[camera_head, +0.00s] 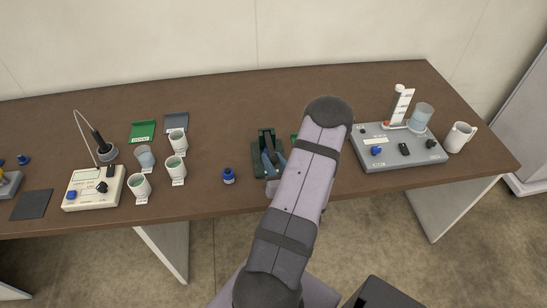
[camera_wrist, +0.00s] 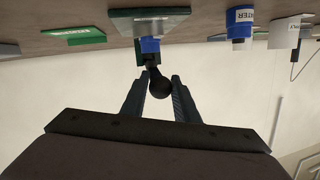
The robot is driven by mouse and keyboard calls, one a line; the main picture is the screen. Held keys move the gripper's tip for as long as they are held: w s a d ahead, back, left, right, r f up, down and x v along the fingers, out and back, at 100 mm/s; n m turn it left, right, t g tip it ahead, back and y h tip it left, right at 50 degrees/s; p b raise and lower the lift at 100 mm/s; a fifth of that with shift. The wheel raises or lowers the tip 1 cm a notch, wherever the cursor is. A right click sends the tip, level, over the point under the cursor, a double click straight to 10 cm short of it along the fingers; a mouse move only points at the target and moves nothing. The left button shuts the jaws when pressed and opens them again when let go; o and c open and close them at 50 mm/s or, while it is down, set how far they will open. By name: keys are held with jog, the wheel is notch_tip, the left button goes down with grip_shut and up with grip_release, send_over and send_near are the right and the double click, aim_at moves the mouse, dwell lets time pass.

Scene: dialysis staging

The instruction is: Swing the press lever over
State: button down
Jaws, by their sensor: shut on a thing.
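The press (camera_head: 263,143) is a dark green frame on the table, left of my arm and partly hidden by it. In the wrist view, which looks upside down, the press base (camera_wrist: 150,14) is at the top with a blue part (camera_wrist: 149,45) on it. The press lever ends in a dark round knob (camera_wrist: 163,80). My gripper (camera_wrist: 161,77) is shut on the lever knob, a finger on each side. In the head view my gripper (camera_head: 272,165) shows only partly beside the press. The lever's shaft is mostly hidden there.
A grey device (camera_head: 385,153) and a white mug (camera_head: 459,137) stand to the right. The table behind the press is clear.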

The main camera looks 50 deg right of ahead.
aim_at(271, 150)
jog(key=shift+g+y, duration=0.7)
jog(key=shift+y, duration=0.1)
jog(key=r+p, duration=0.2)
jog(key=w+r+p, duration=0.1)
jog(key=r, duration=0.1)
jog(key=shift+d+p, duration=0.25)
jog(key=shift+p, duration=0.15)
jog(key=r, duration=0.1)
jog(key=w+d+r+p, duration=0.1)
jog(key=r, duration=0.1)
jog(key=w+d+r+p, duration=0.1)
jog(key=shift+w+d+r, duration=0.15)
jog(key=shift+d+r, duration=0.1)
jog(key=shift+r, duration=0.1)
jog(key=w+d+r+g+p, duration=0.1)
jog(key=w+d+r+p, duration=0.1)
jog(key=w+d, duration=0.3)
jog(key=shift+w+d+r+y+p, duration=0.2)
jog(key=shift+r+y+p, duration=0.15)
jog(key=shift+r, duration=0.45)
